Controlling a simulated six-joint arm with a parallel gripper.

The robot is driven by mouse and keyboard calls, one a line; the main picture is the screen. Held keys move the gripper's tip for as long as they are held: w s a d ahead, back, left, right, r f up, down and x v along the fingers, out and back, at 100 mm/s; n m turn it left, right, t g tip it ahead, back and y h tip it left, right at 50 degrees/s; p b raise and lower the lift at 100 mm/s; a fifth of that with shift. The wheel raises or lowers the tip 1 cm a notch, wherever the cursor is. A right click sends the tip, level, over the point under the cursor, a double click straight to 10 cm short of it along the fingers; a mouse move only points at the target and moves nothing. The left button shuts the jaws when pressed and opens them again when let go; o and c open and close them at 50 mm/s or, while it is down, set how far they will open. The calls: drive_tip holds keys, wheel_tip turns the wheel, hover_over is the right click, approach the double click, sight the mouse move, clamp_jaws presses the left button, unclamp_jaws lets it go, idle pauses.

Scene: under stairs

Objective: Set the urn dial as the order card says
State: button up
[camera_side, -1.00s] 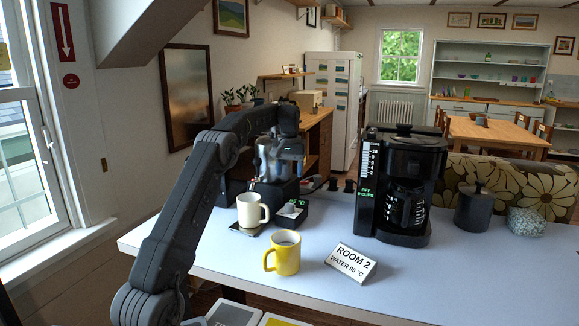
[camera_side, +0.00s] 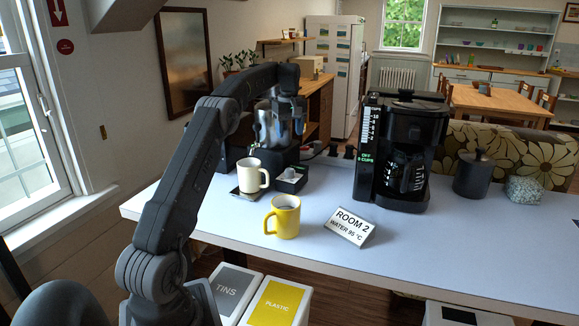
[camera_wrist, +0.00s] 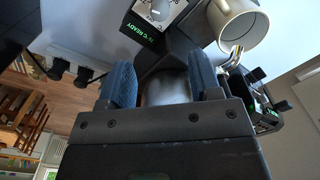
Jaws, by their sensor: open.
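The order card (camera_side: 350,227) on the table reads "ROOM 2, WATER 95 °C". The steel urn (camera_side: 275,126) stands at the table's far left. Its dial (camera_side: 291,174), a white face on a small black box, sits in front of it. In the wrist view the dial (camera_wrist: 163,10) is at the top, with a green readout (camera_wrist: 143,33) ending "°C READY"; its number and the dial marks cannot be read. My gripper (camera_wrist: 161,66) is open, with its two blue fingers apart and below the dial in the picture, not touching it.
A cream mug (camera_side: 252,174) stands just left of the dial, on a dark square; it also shows in the wrist view (camera_wrist: 240,22). A yellow mug (camera_side: 283,218) stands nearer. A black coffee maker (camera_side: 402,150) stands right. The table's front right is clear.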

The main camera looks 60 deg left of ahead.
sight(290, 169)
drive_tip(key=shift+n, duration=0.5)
wheel_tip(290, 169, down, 14)
drive_tip(key=shift+r, duration=0.1)
drive_tip(key=c, duration=0.9)
drive_tip(key=shift+c, duration=0.2)
